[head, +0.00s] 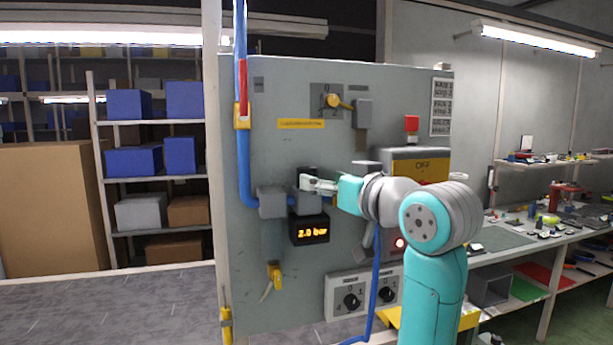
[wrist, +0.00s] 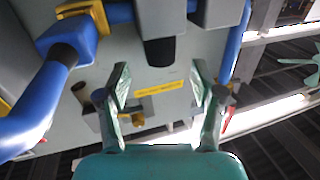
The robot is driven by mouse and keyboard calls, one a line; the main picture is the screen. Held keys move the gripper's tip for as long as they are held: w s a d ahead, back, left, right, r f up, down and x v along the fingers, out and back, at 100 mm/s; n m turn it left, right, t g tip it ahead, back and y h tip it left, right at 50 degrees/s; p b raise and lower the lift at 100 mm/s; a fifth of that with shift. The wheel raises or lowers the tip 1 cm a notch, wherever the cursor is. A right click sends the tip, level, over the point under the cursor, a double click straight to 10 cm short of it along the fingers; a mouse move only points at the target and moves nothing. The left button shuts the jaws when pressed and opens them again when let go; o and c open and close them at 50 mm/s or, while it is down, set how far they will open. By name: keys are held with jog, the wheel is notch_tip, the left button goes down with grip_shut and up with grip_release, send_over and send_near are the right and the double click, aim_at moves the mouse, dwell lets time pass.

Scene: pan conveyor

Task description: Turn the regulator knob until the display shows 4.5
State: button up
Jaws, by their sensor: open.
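The display (head: 312,232) reads "2.0 bar" in orange digits, below the grey regulator body (head: 306,203) on the panel. The dark regulator knob (head: 305,172) is partly hidden behind my gripper (head: 316,185) in the head view. The wrist view sees the panel upside down. There the black knob (wrist: 160,52) sticks out from the regulator body (wrist: 160,16), centred between my two spread fingers (wrist: 159,80). My gripper is open and holds nothing. Gaps show on both sides of the knob in that view, and I cannot tell how deep it sits between the fingers.
The grey panel (head: 270,160) carries a blue pipe (head: 243,150), a yellow-handled valve (head: 338,102), a yellow label (head: 301,123), a red button (head: 411,124) and rotary switches (head: 352,300). A blue hose (head: 374,290) hangs below. A cluttered bench (head: 540,225) stands right.

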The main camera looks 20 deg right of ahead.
aim_at(312, 171)
jog(key=x, duration=0.6)
jog(key=shift+w+a, duration=0.15)
jog(key=shift+w, duration=0.1)
jog(key=c, duration=1.2)
